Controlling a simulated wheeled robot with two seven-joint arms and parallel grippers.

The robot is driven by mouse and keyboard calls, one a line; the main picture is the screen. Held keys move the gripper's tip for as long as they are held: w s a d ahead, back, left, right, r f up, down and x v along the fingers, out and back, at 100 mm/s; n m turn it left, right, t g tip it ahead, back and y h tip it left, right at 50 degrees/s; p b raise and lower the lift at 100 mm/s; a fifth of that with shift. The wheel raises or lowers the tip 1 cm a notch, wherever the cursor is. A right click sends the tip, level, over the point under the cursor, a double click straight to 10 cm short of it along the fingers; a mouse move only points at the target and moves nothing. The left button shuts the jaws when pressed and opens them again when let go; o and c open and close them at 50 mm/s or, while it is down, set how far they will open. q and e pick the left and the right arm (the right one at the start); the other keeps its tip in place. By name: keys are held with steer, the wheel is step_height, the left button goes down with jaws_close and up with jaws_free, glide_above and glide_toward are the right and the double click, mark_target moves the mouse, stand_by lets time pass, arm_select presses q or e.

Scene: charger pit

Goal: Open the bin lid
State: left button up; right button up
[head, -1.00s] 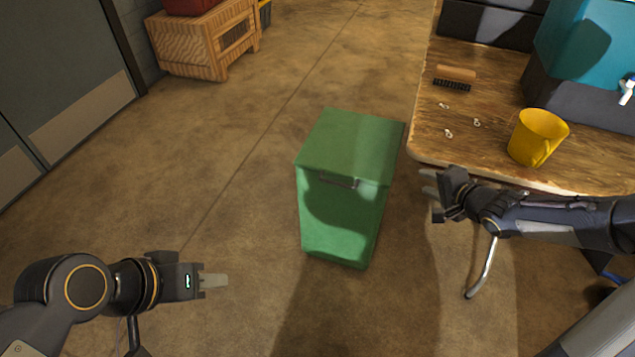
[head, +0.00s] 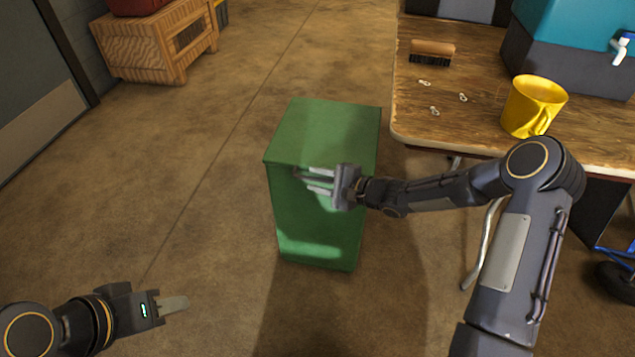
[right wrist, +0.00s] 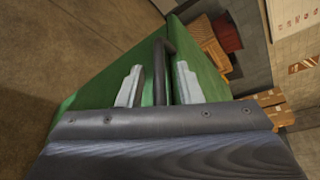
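A green bin (head: 315,225) stands on the floor with its lid (head: 325,130) closed. A dark bar handle is at the lid's front edge; in the head view my right gripper mostly covers it. My right gripper (head: 317,181) is at the front of the lid, fingers pointing left. In the right wrist view its two fingers (right wrist: 157,86) are apart, with the handle (right wrist: 160,65) between them and gaps on both sides. My left gripper (head: 185,302) is low at the left, away from the bin; its finger gap cannot be made out.
A wooden workbench (head: 450,125) stands right of the bin, holding a yellow mug (head: 532,106), a brush (head: 432,52), small metal bits and a teal container (head: 585,40). A wooden crate (head: 160,48) is at the back left. The floor left of the bin is clear.

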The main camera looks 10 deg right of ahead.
steer(key=shift+w+a, duration=0.1)
steer(key=shift+a, duration=0.05)
steer(key=shift+c, duration=0.3)
jaws_close()
step_height(320, 180, up, 9)
steer(key=w+p, duration=0.1)
steer(key=p, duration=1)
steer(key=shift+w+d, duration=0.15)
steer(key=shift+d, duration=0.05)
steer(key=shift+f, duration=0.15)
